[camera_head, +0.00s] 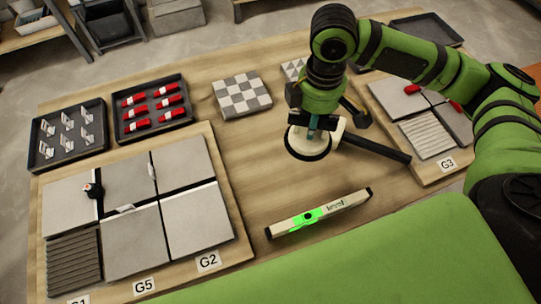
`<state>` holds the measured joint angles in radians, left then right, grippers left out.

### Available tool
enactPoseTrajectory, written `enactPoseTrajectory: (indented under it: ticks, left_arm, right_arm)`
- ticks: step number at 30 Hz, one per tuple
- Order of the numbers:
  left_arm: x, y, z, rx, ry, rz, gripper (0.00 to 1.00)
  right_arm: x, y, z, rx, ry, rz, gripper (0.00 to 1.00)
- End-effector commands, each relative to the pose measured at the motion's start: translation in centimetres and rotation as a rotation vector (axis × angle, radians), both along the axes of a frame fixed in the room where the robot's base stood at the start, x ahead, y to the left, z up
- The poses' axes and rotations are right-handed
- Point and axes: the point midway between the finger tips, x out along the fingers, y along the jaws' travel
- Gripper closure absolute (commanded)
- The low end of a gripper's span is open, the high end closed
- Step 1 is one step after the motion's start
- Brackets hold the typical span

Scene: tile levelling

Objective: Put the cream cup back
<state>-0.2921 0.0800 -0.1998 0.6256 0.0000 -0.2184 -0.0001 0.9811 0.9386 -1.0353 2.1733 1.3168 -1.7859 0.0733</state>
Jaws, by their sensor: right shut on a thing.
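The cream cup (308,142) is a cream suction cup with a dark round rim. It is in the upper middle of the head view, over the wooden table. My right gripper (316,122) is shut on its top, pointing down. The gripper hides part of the cup, and I cannot tell whether the rim touches the table. My left gripper is not in view.
A level (319,213) with a green glow lies in front. Tile boards stand left (231,240) and right (442,176). A checkered tile (242,95) and a tray of red pieces (139,133) are behind left.

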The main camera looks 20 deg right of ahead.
Motion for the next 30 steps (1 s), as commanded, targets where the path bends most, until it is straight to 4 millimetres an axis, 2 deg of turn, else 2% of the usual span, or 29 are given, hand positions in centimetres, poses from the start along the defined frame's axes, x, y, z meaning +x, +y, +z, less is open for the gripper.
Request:
enactPoseTrajectory:
  ticks: [1, 6, 9, 14, 24, 30]
  left_arm:
    - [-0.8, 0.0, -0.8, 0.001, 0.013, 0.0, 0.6]
    - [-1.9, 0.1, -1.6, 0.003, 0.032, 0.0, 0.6]
    - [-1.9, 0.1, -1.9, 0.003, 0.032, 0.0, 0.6]
    - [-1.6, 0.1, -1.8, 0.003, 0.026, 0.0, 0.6]
    - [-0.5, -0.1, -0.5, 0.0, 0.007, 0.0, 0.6]
    - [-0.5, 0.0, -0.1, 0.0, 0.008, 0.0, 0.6]
  right_arm:
    - [-0.2, -0.3, -1.0, 0.0, -0.001, 0.1, 1.0]
    - [-0.6, -1.1, -2.5, -0.003, -0.004, 0.389, 1.0]
    - [-0.7, -1.3, -3.0, -0.004, -0.005, 0.492, 1.0]
    - [-0.4, -0.8, -3.6, -0.002, -0.004, 0.563, 1.0]
    - [3.7, 5.0, -7.6, -0.002, -0.003, 0.566, 1.0]
    - [5.5, 7.5, -9.6, -0.004, -0.004, 0.565, 1.0]
